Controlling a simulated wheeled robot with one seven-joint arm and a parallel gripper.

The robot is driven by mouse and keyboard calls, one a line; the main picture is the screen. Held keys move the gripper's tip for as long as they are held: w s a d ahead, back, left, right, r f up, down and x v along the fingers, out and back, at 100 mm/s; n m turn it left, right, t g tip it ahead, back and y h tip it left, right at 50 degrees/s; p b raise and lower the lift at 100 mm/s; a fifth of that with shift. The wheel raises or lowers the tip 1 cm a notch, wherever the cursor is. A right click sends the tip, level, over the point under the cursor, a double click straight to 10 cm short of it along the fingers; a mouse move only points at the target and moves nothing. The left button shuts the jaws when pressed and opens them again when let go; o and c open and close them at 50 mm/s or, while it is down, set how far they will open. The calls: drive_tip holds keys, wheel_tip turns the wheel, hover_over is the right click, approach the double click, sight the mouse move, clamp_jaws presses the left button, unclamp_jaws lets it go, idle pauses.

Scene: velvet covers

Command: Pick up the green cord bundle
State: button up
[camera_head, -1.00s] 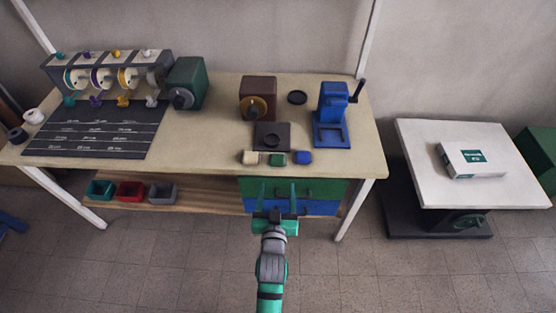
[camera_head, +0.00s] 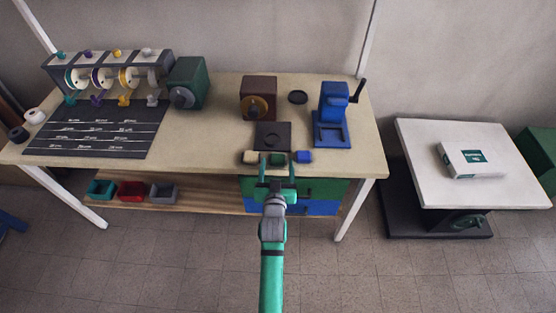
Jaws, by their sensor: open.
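A small green block-like piece (camera_head: 278,158), which seems to be the green cord bundle, lies near the front edge of the workbench (camera_head: 210,142). It sits between a cream piece (camera_head: 250,157) and a blue piece (camera_head: 304,156). My gripper (camera_head: 277,168) is open, its two green fingers pointing toward the bench edge. The fingertips appear just in front of the green piece, one to each side of it in the picture. I cannot tell their height over the bench or whether they touch anything.
A dark square plate (camera_head: 272,135) lies just behind the pieces. A blue press with a crank (camera_head: 332,112) stands to the right, a brown box (camera_head: 257,98) behind. Green and blue drawers (camera_head: 318,190) hang below the bench edge. A white table (camera_head: 415,150) stands at right.

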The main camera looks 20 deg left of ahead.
drive_tip(key=shift+x, duration=1)
drive_tip(key=shift+w, duration=0.1)
drive_tip(key=c, duration=0.8)
drive_tip(key=shift+a, duration=0.15)
